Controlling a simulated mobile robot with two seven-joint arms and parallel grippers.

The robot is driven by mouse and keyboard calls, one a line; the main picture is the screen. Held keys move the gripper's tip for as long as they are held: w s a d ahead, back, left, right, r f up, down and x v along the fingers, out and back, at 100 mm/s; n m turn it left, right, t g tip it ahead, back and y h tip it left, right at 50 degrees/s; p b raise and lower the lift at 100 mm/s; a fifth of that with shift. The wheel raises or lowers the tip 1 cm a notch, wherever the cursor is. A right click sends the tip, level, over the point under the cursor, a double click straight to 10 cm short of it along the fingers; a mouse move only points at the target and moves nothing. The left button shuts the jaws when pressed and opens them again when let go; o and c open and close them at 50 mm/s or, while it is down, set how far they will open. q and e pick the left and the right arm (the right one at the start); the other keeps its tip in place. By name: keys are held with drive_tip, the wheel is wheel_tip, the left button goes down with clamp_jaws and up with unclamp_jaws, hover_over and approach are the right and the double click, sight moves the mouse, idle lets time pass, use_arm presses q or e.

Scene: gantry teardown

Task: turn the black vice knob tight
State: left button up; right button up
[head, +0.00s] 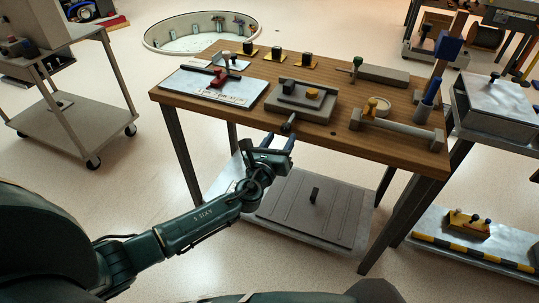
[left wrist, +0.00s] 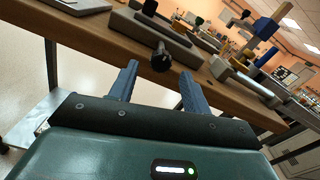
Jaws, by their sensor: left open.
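The black vice knob (head: 288,125) sticks out from the front of the grey vice (head: 302,108), over the front edge of the wooden table. The knob (left wrist: 161,60) also shows in the left wrist view, end-on, between the two blue fingertips as seen there. My left gripper (head: 279,139) is open and empty, just in front of and slightly below the knob. A finger (left wrist: 190,95) stands on each side of the knob's line, and no contact is visible. My right gripper is not in view.
The wooden table (head: 225,95) also bears a white plate with a red part (head: 218,77), several yellow-based black blocks and a grey bar (head: 400,133). A lower shelf (head: 313,205) lies beneath. Another bench (head: 495,105) stands close on the right.

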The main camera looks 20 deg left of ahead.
use_arm(q)
drive_tip(key=s, duration=0.9)
drive_tip(key=shift+a, duration=0.2)
